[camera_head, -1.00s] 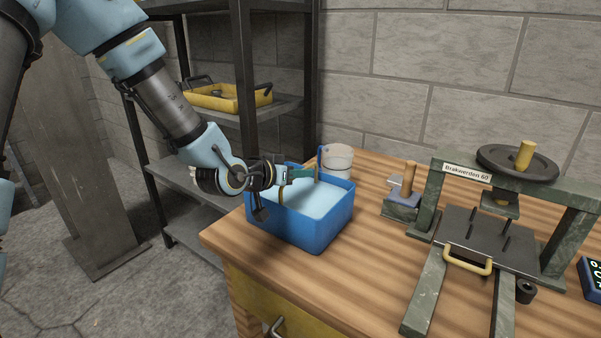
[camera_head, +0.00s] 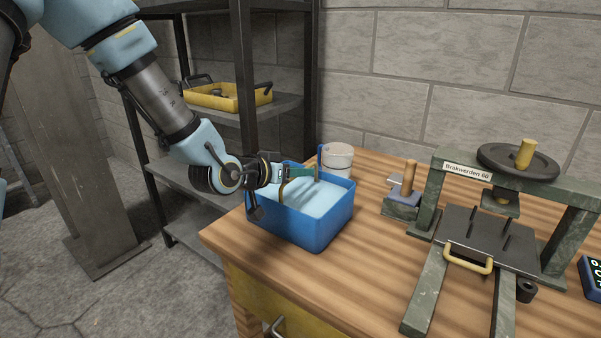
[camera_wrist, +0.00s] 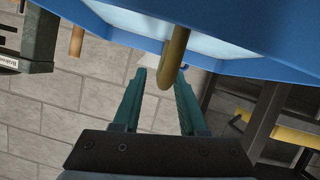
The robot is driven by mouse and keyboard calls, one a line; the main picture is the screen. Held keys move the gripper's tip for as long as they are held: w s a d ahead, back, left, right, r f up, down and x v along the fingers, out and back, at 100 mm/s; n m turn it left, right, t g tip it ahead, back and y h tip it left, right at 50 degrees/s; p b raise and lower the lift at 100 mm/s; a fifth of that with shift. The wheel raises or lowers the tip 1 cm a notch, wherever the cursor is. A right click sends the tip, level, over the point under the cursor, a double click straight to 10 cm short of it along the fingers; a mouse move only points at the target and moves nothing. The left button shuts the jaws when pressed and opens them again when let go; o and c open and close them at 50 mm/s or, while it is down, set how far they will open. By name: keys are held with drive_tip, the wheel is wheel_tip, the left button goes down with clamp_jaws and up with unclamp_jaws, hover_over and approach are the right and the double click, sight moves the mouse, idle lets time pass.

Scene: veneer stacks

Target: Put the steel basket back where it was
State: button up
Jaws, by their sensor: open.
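A blue tub (camera_head: 318,230) of pale blue liquid (camera_head: 318,200) stands on the near left corner of the wooden bench. A brass-coloured handle (camera_head: 283,190) rises from the liquid; it also shows in the wrist view (camera_wrist: 174,58). No steel basket body can be made out; anything under the liquid is hidden. My gripper (camera_head: 312,174) is over the tub, low above the liquid. In the wrist view my gripper (camera_wrist: 160,78) is open, its two teal fingers apart with the handle's end between them. Whether a finger touches the handle I cannot tell.
A small block with a wooden peg (camera_head: 408,180) and a green press (camera_head: 480,235) stand to the right. A dark shelf rack at left holds a yellow tray (camera_head: 215,103).

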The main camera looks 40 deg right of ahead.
drive_tip(key=b+v, duration=0.1)
drive_tip(key=v, duration=0.9)
drive_tip(key=shift+a, duration=0.4)
drive_tip(key=shift+s+r, duration=0.1)
drive_tip(key=w+a+f+n+t+y, duration=0.1)
drive_tip(key=w+a+f+n+y, duration=0.2)
drive_tip(key=a, duration=0.4)
drive_tip(key=w+a+f+n+t+y, duration=0.1)
drive_tip(key=w+a+y, duration=0.2)
drive_tip(key=w+a, duration=0.35)
drive_tip(key=w+a+f+n+t+y, duration=0.1)
drive_tip(key=w+a+f+n+y, duration=0.15)
drive_tip(key=a, duration=0.65)
drive_tip(key=s+a+n+g+y, duration=0.2)
drive_tip(key=s+a+n, duration=0.1)
drive_tip(key=a, duration=0.5)
drive_tip(key=s+a+n+g+y, duration=0.1)
drive_tip(key=s+a+n+y, duration=0.1)
drive_tip(key=a, duration=0.5)
drive_tip(key=shift+s+a+n+g+y, duration=0.35)
drive_tip(key=shift+s+a+n+g, duration=0.1)
drive_tip(key=shift+s, duration=0.15)
drive_tip(key=shift+r, duration=0.1)
